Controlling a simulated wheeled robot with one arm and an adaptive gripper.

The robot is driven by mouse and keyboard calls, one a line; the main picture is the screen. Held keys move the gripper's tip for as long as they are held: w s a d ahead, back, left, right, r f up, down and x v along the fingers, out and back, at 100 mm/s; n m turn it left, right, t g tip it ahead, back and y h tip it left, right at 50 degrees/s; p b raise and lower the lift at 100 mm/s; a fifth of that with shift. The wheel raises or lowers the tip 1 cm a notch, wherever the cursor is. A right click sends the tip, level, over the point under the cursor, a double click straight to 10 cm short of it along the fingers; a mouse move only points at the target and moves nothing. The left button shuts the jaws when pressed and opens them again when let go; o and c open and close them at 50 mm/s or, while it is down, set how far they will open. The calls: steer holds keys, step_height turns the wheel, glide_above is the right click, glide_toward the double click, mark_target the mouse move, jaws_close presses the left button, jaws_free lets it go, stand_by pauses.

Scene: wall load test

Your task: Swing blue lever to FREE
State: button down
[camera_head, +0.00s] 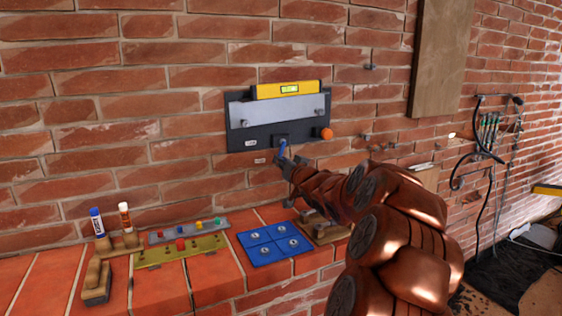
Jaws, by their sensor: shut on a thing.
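The blue lever (282,149) hangs down from a small dark block at the lower edge of a dark wall panel (235,132). My gripper (284,160) is at the lever's lower end and shut on it. The fingers and my arm hide part of the lever's lower end. Small pale labels sit left of the lever, one on the panel (250,143) and one on the brick below (260,160). Their text is too small to read.
A yellow level (286,90) rests on the panel's grey plate (275,109); an orange knob (326,134) is at its right.

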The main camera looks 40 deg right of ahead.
steer(key=c, duration=1.1)
jaws_free()
steer(key=shift+o, duration=0.2)
steer(key=v, duration=1.2)
